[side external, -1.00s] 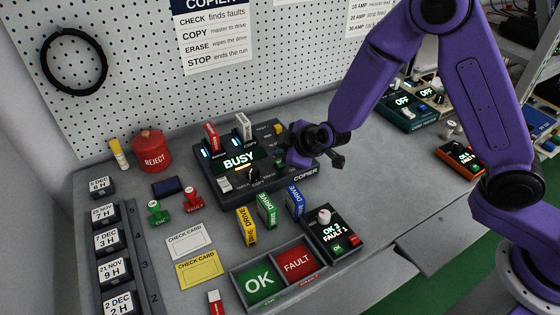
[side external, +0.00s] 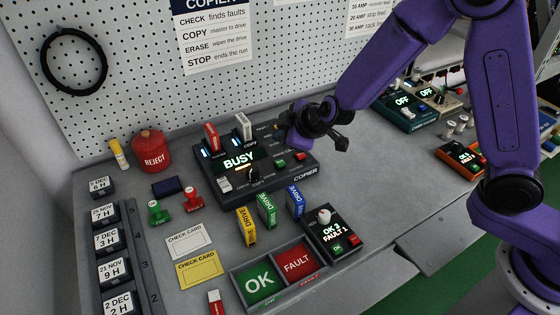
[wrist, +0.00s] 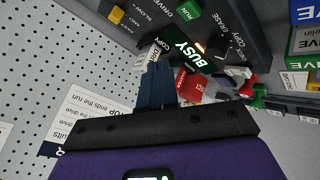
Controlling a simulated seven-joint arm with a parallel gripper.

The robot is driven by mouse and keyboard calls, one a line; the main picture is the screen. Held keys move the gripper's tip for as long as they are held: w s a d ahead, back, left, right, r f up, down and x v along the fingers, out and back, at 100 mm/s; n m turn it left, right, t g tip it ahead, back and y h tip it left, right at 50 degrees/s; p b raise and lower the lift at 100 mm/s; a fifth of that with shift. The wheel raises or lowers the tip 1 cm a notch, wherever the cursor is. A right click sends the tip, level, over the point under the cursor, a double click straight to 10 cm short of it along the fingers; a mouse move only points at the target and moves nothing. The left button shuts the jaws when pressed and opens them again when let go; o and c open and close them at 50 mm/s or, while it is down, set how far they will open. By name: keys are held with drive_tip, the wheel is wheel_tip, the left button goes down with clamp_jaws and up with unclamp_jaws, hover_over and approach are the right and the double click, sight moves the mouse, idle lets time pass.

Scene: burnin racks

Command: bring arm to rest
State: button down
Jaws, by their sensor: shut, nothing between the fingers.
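My purple arm reaches in from the right in the side external view. My gripper (side external: 342,143) is shut and empty, raised above the right end of the dark copier (side external: 303,184). In the wrist view the shut fingers (wrist: 157,84) point toward the copier's lit BUSY display (wrist: 187,53). That display (side external: 239,161) also shows in the side view. A red drive (side external: 211,136) and a white drive (side external: 243,127) stand upright in the copier. The gripper appears apart from them.
Yellow (side external: 246,227), green (side external: 267,209) and blue (side external: 295,202) drives stand before the copier. A counter box (side external: 331,232) and an OK/FAULT tray (side external: 278,283) are in front. A red REJECT pot (side external: 151,151) stands back left. A pegboard (side external: 120,60) closes the back.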

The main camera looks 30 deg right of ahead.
drive_tip(key=shift+s, duration=0.1)
idle(0.7)
drive_tip(key=s+d+r+n+g+y, duration=0.1)
drive_tip(key=s+r+g+y, duration=0.15)
drive_tip(key=s, duration=0.65)
drive_tip(key=s+r+g+y, duration=0.1)
drive_tip(key=s+g, duration=0.3)
drive_tip(key=s, duration=0.4)
drive_tip(key=s+d+r+g+h, duration=0.2)
drive_tip(key=s+d+h, duration=0.3)
drive_tip(key=s+d, duration=1.2)
drive_tip(key=shift+s+r, duration=0.45)
drive_tip(key=shift+d, duration=0.1)
idle(1.2)
